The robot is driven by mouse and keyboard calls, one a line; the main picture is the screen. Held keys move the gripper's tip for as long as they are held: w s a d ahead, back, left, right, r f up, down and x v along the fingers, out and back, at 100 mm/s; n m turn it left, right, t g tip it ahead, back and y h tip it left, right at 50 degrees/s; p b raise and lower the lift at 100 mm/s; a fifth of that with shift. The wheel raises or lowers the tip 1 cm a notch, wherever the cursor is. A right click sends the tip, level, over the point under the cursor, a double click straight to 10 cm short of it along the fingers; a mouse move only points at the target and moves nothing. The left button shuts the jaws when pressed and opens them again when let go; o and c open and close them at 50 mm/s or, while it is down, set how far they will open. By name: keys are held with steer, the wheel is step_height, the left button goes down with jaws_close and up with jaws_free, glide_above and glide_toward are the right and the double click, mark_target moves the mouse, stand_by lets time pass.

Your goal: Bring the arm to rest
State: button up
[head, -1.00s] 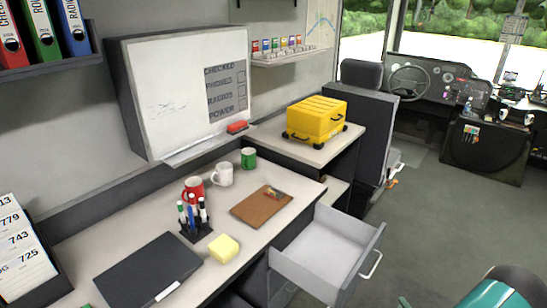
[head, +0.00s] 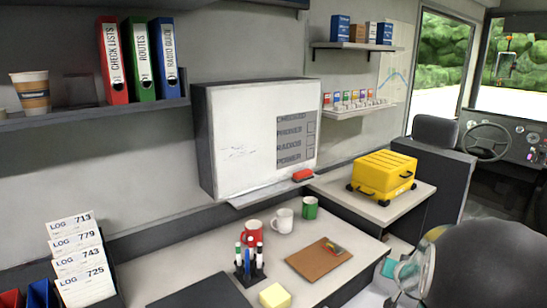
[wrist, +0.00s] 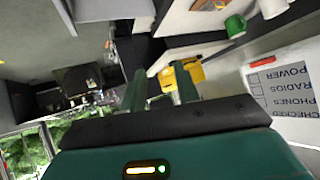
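My arm shows at the lower right of the head view as a large dark rounded link with teal and pale parts beside it, in front of the desk's right end. In the wrist view my gripper (wrist: 160,76) has two teal fingers standing apart, with background visible between them and nothing held. The wrist view is turned well over, with the whiteboard (wrist: 288,95) at its right and the yellow case (wrist: 194,70) beyond the fingers. The fingers appear clear of everything.
The desk holds a red mug (head: 252,231), white mug (head: 284,220), green mug (head: 310,208), pen holder (head: 249,262), clipboard (head: 310,263) and yellow sponge-like block (head: 274,295). The yellow case (head: 386,174) sits on the side counter. A shelf (head: 80,117) holds binders. My arm hides the drawer area.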

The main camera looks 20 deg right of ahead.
steer(key=a+r+n+y, duration=0.1)
steer(key=a+r, duration=0.2)
steer(key=a, duration=0.4)
steer(key=a+r+n+g, duration=0.1)
steer(key=a+r+n, duration=0.15)
steer(key=a, duration=0.45)
steer(key=a+r+y, duration=0.1)
steer(key=a+r, duration=0.3)
steer(key=a, duration=0.2)
steer(key=s+a+r+n+g+y, duration=0.1)
steer(key=s+a+n+y, duration=0.1)
steer(key=s+a, duration=0.5)
steer(key=s+a+r+n+y, duration=0.1)
steer(key=s+a+n, duration=0.3)
steer(key=a, duration=0.9)
steer(key=s+y, duration=0.1)
steer(key=s, duration=0.2)
steer(key=shift+r+g+y, duration=0.2)
steer(key=shift+g+y, duration=0.1)
steer(key=shift+g, duration=0.1)
